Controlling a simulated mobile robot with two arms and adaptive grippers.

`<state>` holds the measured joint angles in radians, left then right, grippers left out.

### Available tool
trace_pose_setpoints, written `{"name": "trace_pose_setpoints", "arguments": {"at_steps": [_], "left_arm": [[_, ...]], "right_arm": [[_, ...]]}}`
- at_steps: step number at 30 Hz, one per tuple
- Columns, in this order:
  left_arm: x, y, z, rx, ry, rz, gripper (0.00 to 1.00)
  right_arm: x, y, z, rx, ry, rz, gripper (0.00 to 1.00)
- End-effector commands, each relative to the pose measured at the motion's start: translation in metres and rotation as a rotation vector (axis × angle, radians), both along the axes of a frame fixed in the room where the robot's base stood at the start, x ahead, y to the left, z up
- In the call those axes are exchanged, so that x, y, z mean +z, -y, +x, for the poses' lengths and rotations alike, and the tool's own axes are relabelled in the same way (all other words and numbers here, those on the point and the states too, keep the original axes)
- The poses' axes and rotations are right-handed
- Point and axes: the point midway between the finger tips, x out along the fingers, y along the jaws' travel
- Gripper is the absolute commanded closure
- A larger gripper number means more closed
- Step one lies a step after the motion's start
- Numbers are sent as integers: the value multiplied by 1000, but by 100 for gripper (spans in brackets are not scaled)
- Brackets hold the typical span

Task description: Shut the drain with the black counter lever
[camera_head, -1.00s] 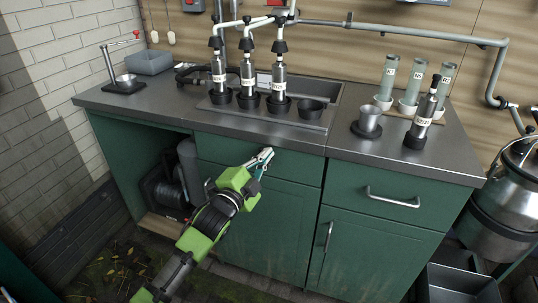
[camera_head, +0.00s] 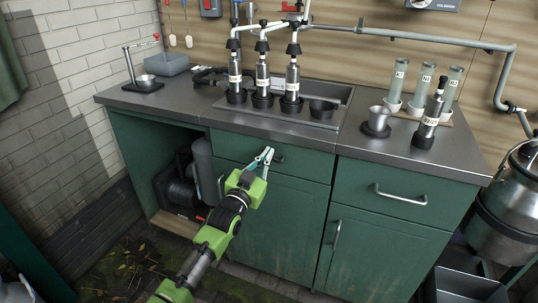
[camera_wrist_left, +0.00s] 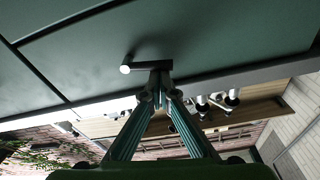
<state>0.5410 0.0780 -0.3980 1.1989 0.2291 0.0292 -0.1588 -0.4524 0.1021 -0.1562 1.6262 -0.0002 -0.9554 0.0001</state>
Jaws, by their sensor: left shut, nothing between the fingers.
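My left gripper (camera_head: 266,158) is shut and empty, in front of the green drawer front below the sink in the head view. In the left wrist view its fingertips (camera_wrist_left: 160,82) meet beside a drawer handle (camera_wrist_left: 148,67); I cannot tell if they touch it. A black curved part (camera_head: 208,76) lies on the counter left of the sink; I cannot tell for certain that it is the lever. The sink (camera_head: 345,98) is set into the steel counter (camera_head: 170,102). Its drain is hidden behind bottles and cups. My right gripper is not in view.
Several bottles stand in black cups at the sink under pipes (camera_head: 420,37). A metal cup (camera_head: 378,119), a labelled bottle (camera_head: 428,122) and glass tubes stand to the right. A grey bin (camera_head: 166,64) and a small stand (camera_head: 143,84) are at the left.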

Motion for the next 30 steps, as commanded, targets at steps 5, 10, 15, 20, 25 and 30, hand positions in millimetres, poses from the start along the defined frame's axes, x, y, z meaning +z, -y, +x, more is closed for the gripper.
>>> {"name": "trace_pose_setpoints", "arguments": {"at_steps": [5,10,15,20,25,30], "left_arm": [[-5,-3,1,1,-35,-110,100],[-8,-4,1,0,-59,-181,100],[-10,-4,1,0,-71,-218,100],[-11,-5,1,0,-76,-232,100],[-11,-5,1,0,-77,-234,100],[-11,-5,1,0,-78,-233,100]], "right_arm": [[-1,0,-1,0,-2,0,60],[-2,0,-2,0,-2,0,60],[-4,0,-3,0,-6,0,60],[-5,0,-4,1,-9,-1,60],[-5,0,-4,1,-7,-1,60],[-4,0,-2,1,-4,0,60]]}}
